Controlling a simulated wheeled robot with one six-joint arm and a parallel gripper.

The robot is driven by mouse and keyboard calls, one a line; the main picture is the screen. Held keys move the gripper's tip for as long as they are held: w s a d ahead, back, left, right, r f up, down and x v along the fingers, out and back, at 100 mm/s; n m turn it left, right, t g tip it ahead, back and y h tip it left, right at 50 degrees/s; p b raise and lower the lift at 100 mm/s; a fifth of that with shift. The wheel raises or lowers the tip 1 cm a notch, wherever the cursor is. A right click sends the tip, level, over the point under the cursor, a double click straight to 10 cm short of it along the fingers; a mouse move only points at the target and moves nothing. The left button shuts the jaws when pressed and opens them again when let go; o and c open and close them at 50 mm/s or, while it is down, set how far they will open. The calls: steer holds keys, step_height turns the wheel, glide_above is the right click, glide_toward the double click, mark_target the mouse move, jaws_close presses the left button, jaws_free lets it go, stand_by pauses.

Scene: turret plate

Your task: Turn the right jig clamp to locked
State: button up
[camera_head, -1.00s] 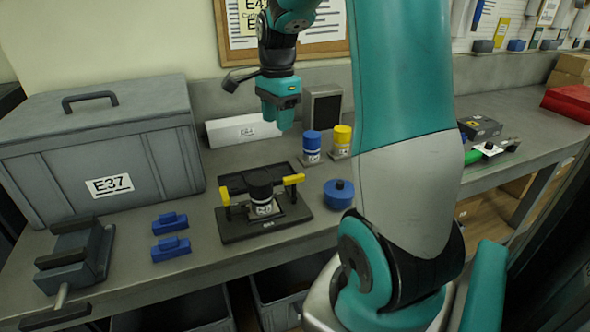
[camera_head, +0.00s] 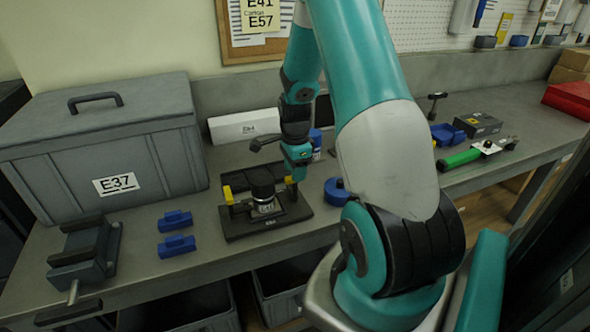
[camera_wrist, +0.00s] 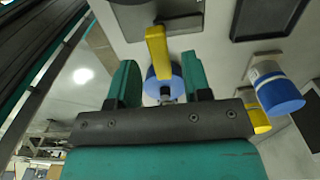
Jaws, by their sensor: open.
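The jig (camera_head: 243,229) is a black plate on the bench holding a dark round part (camera_head: 263,184) with a white label. Its left clamp (camera_head: 228,195) is a yellow lever standing at the left side. The right clamp (camera_head: 289,180) is a yellow lever, partly hidden by my gripper (camera_head: 298,172), which is down at the jig's right side. In the wrist view the right clamp (camera_wrist: 157,48) lies between the two teal fingers of my open gripper (camera_wrist: 160,64). A gap shows on each side of the lever; contact cannot be told.
A blue round knobbed piece (camera_head: 336,191) sits right of the jig. A blue-topped cylinder (camera_wrist: 281,95) and a yellow-topped one (camera_wrist: 257,117) stand nearby. Two blue blocks (camera_head: 177,246), a vise (camera_head: 84,256) and a grey E37 case (camera_head: 100,150) are to the left.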

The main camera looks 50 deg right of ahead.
steer(key=shift+f, duration=0.8)
jaws_close()
